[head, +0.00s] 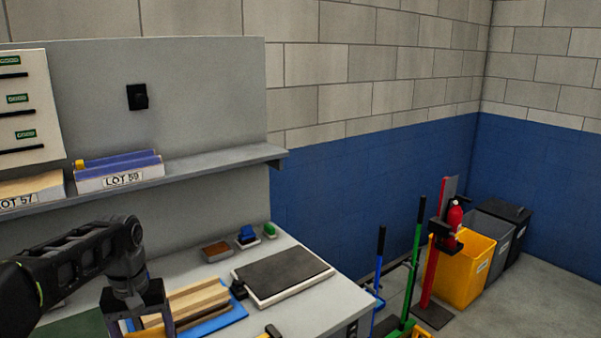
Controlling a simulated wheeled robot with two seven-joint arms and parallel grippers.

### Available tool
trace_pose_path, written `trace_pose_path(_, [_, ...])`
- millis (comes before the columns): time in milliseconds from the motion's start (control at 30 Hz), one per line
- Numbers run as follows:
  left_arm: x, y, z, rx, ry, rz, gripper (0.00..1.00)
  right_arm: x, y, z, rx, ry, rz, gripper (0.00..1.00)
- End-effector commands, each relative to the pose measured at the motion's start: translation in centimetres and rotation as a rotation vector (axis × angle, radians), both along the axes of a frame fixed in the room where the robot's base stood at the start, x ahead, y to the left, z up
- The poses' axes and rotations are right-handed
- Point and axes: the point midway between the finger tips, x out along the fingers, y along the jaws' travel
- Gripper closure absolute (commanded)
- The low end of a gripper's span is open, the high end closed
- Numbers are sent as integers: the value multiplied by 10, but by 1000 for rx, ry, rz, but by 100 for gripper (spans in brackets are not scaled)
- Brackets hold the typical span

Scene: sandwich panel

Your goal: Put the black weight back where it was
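A small black block (238,289), which may be the black weight, sits on the grey workbench (190,262). It is between the wooden strips and a dark slab; I cannot tell if it touches either. My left gripper (140,322) points down over the bench at the lower left, left of the black block and close to the strips. Its fingertips are cut off or hidden at the bottom edge, so I cannot see whether it is open or holds anything. My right gripper is not in view.
Wooden strips (200,302) lie on a blue tray (228,318). A dark slab on a white base (284,271) lies to the right. Small brushes or blocks (247,235) stand at the back. A shelf (220,165) overhangs the bench's rear.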

Motion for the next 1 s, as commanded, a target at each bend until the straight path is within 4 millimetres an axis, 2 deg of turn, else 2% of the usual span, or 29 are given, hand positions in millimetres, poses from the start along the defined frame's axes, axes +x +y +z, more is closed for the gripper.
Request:
trace_pose_path(233, [25,-62,-45,-1,-2,-210,95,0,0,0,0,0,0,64])
trace_pose_path(400, [28,-110,-77,-1,-3,-335,95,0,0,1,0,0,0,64])
trace_pose_path(500, [26,-130,-88,0,-5,-377,95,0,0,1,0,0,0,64])
trace_pose_path(700, [24,-147,-95,1,-7,-415,95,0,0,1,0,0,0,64])
trace_pose_path(1000, [24,-148,-94,1,-7,-416,95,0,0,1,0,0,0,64])
